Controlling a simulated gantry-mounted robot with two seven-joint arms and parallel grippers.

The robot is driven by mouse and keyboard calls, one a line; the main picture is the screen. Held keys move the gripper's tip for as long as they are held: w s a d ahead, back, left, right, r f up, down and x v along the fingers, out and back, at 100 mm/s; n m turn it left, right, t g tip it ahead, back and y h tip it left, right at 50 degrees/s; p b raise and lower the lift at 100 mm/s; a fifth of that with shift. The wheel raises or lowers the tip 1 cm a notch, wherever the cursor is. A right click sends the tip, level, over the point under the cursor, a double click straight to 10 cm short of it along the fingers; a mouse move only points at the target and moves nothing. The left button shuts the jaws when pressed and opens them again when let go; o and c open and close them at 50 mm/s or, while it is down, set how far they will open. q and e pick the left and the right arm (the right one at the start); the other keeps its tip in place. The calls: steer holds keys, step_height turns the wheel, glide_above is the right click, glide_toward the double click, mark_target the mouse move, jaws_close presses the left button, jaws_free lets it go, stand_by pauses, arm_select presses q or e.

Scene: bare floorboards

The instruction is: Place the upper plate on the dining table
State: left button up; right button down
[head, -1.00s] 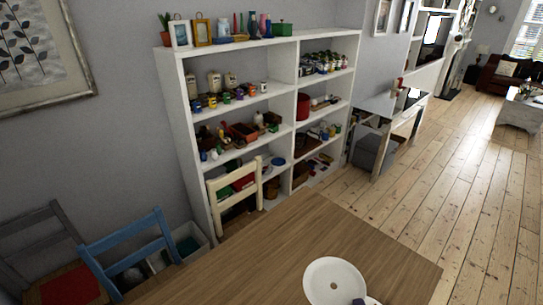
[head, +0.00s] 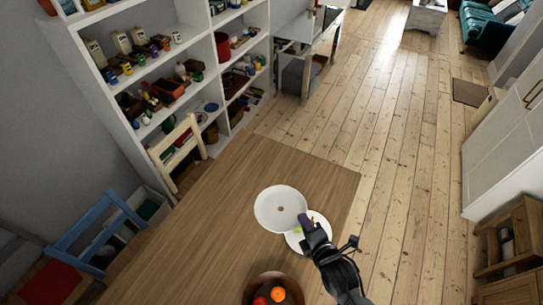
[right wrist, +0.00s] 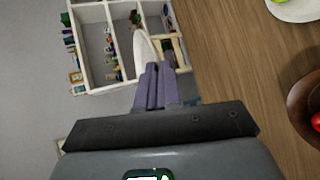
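The upper plate (head: 278,206) is white and round. In the head view it appears above the wooden dining table (head: 225,205), overlapping a second white plate (head: 318,222) with a yellow-green item on it. My right gripper (head: 304,224) is at the upper plate's lower right rim. In the right wrist view, my right gripper's purple fingers (right wrist: 157,70) are together on the rim of the upper plate (right wrist: 144,45), seen nearly edge-on. The lower plate (right wrist: 292,12) shows apart from it, at the top right. My left gripper is not in view.
A dark bowl of fruit (head: 257,284) stands at the table's near edge. A blue chair (head: 95,236) and a cream chair (head: 177,148) stand along the table's left side, near a white shelf unit (head: 150,128). The table's middle is bare; open floor lies right.

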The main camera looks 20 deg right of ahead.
steer(key=w+d+f+m+h+b, duration=0.1)
steer(key=w+d+f+b, duration=0.1)
steer(key=d+f+b, duration=0.6)
steer(key=w+d+f+m+h+b, duration=0.1)
steer(key=d+f+b, duration=0.6)
steer(key=f+b, duration=0.7)
steer(key=shift+w+d+f+h, duration=0.3)
steer(key=shift+w+d+f, duration=0.05)
steer(key=shift+w, duration=0.1)
step_height(320, 180, down, 10)
steer(key=shift+r, duration=0.2)
steer(key=shift+f, duration=0.15)
